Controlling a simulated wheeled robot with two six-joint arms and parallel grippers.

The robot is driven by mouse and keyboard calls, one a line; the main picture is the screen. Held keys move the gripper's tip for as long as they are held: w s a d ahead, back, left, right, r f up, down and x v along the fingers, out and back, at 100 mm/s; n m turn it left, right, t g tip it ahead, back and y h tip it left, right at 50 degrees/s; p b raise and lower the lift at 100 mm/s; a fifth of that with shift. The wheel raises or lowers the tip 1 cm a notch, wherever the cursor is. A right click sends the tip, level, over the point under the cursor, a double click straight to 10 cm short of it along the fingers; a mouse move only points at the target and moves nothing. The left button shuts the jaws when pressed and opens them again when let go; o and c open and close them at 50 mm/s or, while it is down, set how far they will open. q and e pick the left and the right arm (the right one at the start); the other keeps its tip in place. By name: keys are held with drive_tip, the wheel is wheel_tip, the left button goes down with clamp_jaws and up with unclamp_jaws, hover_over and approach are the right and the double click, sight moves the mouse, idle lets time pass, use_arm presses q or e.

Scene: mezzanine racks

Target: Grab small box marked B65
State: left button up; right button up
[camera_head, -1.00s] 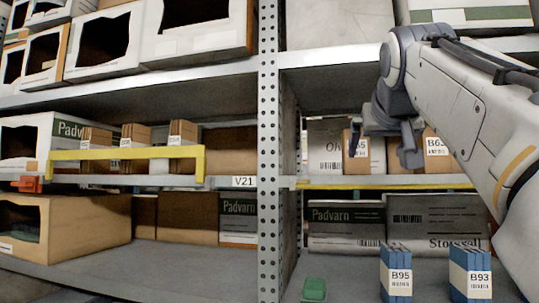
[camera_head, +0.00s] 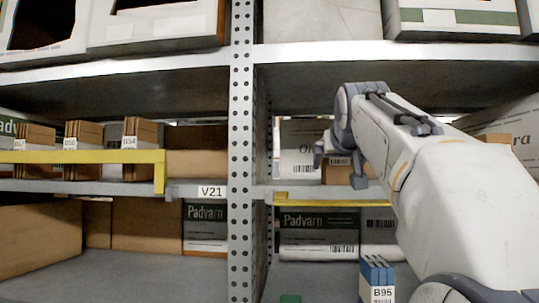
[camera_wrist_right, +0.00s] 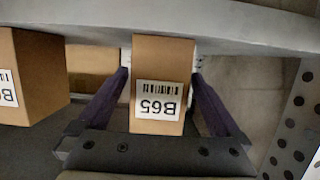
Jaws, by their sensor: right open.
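The small brown box marked B65 (camera_wrist_right: 163,62) stands on the middle shelf, its label upside down in the right wrist view. My right gripper (camera_wrist_right: 160,80) is open, with one purple finger on each side of the box. A narrow gap shows by the fingers, and the box is not clamped. In the head view my right gripper (camera_head: 338,168) is in front of the brown box (camera_head: 336,178), which it and the arm partly hide. My left gripper is not in view.
Another brown box (camera_wrist_right: 36,75) stands close beside B65 in the wrist view. A perforated upright (camera_head: 241,150) stands left of the gripper. A yellow strip (camera_head: 310,199) lines the shelf edge. Blue box B95 (camera_head: 376,280) stands below; the shelf above is close overhead.

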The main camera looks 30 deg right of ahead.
drive_tip(key=shift+p+x, duration=0.3)
drive_tip(key=shift+x, duration=1.1)
drive_tip(key=shift+r, duration=0.1)
drive_tip(key=c, duration=1.3)
drive_tip(key=shift+c, duration=0.9)
drive_tip(key=shift+r, duration=0.1)
